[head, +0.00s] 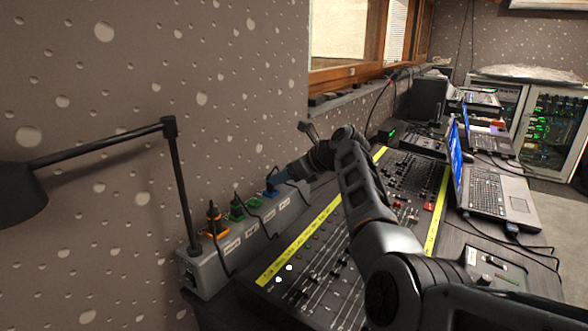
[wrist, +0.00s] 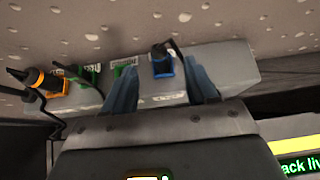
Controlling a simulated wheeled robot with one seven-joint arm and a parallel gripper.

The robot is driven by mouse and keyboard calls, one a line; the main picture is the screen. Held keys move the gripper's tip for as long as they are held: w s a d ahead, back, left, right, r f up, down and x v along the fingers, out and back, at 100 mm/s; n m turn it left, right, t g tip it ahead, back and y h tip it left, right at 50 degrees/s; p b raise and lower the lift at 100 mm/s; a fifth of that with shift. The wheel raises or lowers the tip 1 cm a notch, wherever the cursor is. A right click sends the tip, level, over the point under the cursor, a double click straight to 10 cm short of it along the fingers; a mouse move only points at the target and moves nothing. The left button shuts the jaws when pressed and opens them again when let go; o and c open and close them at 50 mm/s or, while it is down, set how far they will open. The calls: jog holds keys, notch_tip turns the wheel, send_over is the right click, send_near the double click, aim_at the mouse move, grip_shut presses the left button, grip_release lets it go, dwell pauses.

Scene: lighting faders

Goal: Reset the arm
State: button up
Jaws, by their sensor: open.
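My arm reaches over the mixing desk (head: 325,262) toward the grey power strip (head: 262,238) along the wall. My gripper (head: 288,178) is at the strip's far part, close to a blue plug (head: 271,187). In the wrist view my gripper (wrist: 162,82) is open, with one finger to each side of the blue plug (wrist: 163,66). Nothing is clearly held between the fingers. Whether a finger touches the plug or strip (wrist: 228,66) cannot be told.
Green plugs (head: 237,208) and an orange plug (head: 214,220) with black cables stand nearer on the strip. A black lamp arm (head: 180,185) rises at the left. Laptops (head: 497,192) stand right of the desk. The studded wall (head: 130,110) is close behind the strip.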

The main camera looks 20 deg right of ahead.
jog(key=shift+v, duration=2)
